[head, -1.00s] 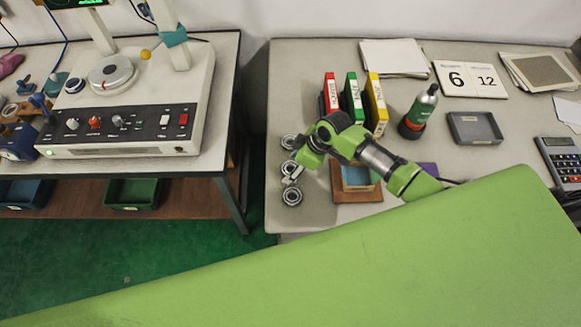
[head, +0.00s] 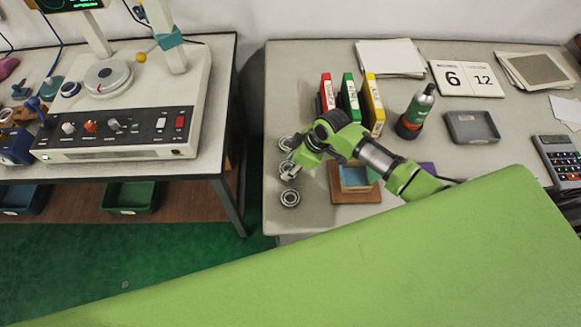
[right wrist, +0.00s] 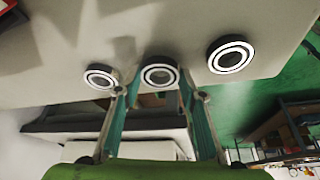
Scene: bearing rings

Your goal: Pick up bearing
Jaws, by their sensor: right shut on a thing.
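Three metal bearing rings stand in a column near the left edge of the right-hand table (head: 320,220). The near ring (head: 290,198) is clear of my gripper, and the far ring (head: 286,143) is partly covered by it. My right gripper (head: 289,171) is shut on the middle bearing (right wrist: 148,75), which sits between its two fingertips in the right wrist view. The other rings show there to the left (right wrist: 89,77) and right (right wrist: 216,60), outside the fingers. I cannot tell whether the held bearing touches the tabletop. My left gripper is not in view.
A brown block with a blue-lined recess (head: 355,178) lies right of the rings. Red, green and yellow binders (head: 352,97) and a green bottle (head: 416,108) stand behind. The white machine (head: 125,130) is on the left table, across a gap.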

